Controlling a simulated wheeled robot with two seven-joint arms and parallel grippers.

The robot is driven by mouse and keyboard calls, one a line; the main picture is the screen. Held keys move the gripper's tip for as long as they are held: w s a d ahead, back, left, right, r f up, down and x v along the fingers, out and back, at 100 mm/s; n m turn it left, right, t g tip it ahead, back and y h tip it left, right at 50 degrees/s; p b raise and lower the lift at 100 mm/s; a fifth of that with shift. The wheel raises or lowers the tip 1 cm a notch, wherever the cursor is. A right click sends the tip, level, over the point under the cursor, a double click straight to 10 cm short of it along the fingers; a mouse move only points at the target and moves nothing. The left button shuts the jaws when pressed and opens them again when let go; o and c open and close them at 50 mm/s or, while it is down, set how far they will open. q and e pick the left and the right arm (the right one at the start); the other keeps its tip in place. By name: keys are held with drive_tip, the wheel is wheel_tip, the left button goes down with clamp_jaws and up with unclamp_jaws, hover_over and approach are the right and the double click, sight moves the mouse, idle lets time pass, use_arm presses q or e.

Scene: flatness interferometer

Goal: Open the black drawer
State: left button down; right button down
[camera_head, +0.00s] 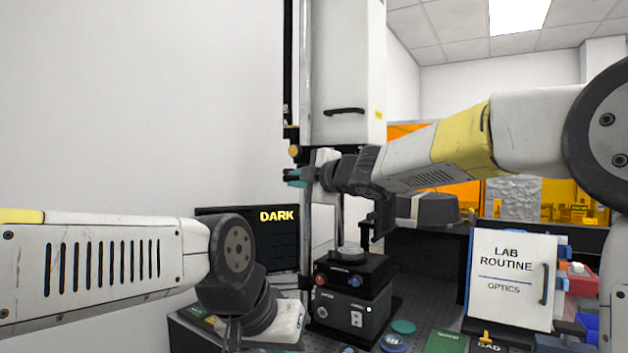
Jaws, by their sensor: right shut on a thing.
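A black instrument base (340,308) with knobs, a socket and a small green light stands on the dark bench at centre. I cannot tell for certain which black part is the drawer, and no open drawer shows. My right gripper (294,178) reaches across from the right to the slim metal post left of the white column, well above the base. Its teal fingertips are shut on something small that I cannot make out. My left gripper (285,323) hangs low at the left of the base, its white body pointing down and right. Its fingertips cannot be made out.
A white instrument column (346,75) with a black handle rises behind the base. A screen (275,240) reading DARK stands at left. A white LAB ROUTINE board (512,275) stands at right. Teal and blue discs (403,327) and a green book (446,342) lie in front.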

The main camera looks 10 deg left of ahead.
drive_tip(key=shift+s+f, duration=0.2)
drive_tip(key=shift+f, duration=0.05)
drive_tip(key=c, duration=1.5)
unclamp_jaws()
drive_tip(key=shift+r, duration=0.15)
drive_tip(key=v, duration=0.7)
drive_tip(key=shift+s+d, duration=0.25)
